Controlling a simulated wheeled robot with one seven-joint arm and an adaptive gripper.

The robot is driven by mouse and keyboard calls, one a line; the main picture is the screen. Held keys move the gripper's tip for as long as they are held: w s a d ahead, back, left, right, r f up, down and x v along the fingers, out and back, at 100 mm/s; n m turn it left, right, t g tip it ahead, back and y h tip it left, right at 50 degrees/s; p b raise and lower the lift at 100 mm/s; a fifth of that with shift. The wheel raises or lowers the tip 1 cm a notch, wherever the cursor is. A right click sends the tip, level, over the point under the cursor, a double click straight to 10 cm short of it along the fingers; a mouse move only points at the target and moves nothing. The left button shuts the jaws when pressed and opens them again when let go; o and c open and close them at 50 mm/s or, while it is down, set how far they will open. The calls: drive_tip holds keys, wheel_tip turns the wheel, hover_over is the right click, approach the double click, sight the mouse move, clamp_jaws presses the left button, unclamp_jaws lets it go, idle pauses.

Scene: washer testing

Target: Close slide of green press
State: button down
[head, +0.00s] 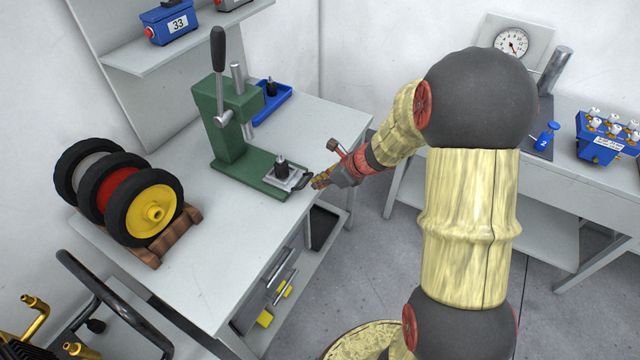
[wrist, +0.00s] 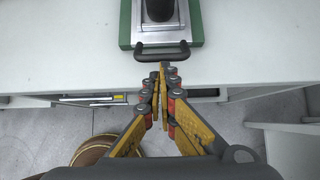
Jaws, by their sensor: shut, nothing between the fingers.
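The green press (head: 228,130) stands on the white workbench, with its black-knobbed lever (head: 219,75) upright. Its slide (head: 281,178), a silver plate carrying a dark cylindrical part, sits at the front end of the green base. The slide's black handle (wrist: 163,50) sticks out toward my gripper in the wrist view. My gripper (wrist: 161,68) is shut and empty, with its fingertips just in front of the handle, close to the bench edge. I cannot tell whether the fingertips touch the handle. In the head view my gripper (head: 316,183) is right of the slide.
A blue tray (head: 272,100) with a dark part lies behind the press. A rack of wheels (head: 130,200) stands at the bench's left. Drawers (head: 275,285) are below the bench front. A second bench (head: 560,170) with a gauge and a blue block stands at right.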

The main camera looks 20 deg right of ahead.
sight(286, 170)
drive_tip(key=w+a+p, duration=0.1)
drive_tip(key=w+a, duration=0.1)
drive_tip(key=w, duration=0.1)
drive_tip(key=w+a, duration=0.2)
drive_tip(key=w, duration=0.1)
drive_tip(key=w+a+p, duration=0.1)
drive_tip(key=w+a, duration=0.1)
drive_tip(key=w, duration=0.1)
drive_tip(key=shift+w+a+p, duration=0.15)
drive_tip(key=shift+a+p, duration=0.2)
drive_tip(key=shift+a, duration=0.05)
